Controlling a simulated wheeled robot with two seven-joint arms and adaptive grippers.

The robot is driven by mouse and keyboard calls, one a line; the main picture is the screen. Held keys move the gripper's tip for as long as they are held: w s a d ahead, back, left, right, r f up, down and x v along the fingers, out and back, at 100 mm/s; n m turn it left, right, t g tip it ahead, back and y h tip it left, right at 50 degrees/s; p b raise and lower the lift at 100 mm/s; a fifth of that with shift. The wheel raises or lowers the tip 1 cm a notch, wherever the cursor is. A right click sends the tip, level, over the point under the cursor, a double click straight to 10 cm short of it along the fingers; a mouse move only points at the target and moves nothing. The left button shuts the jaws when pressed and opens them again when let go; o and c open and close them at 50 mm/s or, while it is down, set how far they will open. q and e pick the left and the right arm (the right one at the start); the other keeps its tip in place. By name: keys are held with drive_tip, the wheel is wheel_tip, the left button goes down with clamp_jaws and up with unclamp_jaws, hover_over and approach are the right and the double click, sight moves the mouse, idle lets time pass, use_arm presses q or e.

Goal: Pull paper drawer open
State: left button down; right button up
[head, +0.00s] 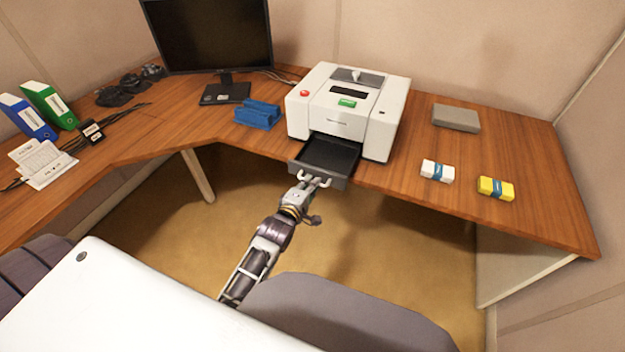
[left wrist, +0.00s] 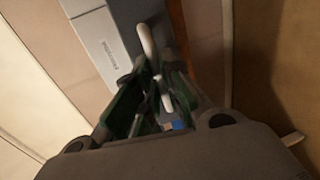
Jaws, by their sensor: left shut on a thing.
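The white printer (head: 345,118) stands on the desk in the head view. Its dark paper drawer (head: 327,155) is out at the front, with the empty-looking tray inside showing. My left gripper (head: 313,182) is at the drawer's front, shut on the drawer handle. In the left wrist view the gripper fingers (left wrist: 155,100) are around the pale handle (left wrist: 147,42), with the grey drawer front (left wrist: 125,22) beyond. The fingers hide part of the handle. My right gripper is in neither view.
A white pack (head: 437,171) and a yellow pack (head: 496,188) lie on the desk (head: 545,215) right of the printer. A grey box (head: 456,118) lies behind them. A blue holder (head: 257,114) and a monitor (head: 212,35) stand to the left. Chair backs (head: 345,305) are close in front.

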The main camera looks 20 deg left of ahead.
use_arm(q)
drive_tip(key=shift+s, duration=0.15)
drive_tip(key=c, duration=1.5)
unclamp_jaws()
drive_tip(key=shift+v, duration=5.95)
drive_tip(key=shift+f, duration=0.1)
drive_tip(key=shift+s, duration=0.1)
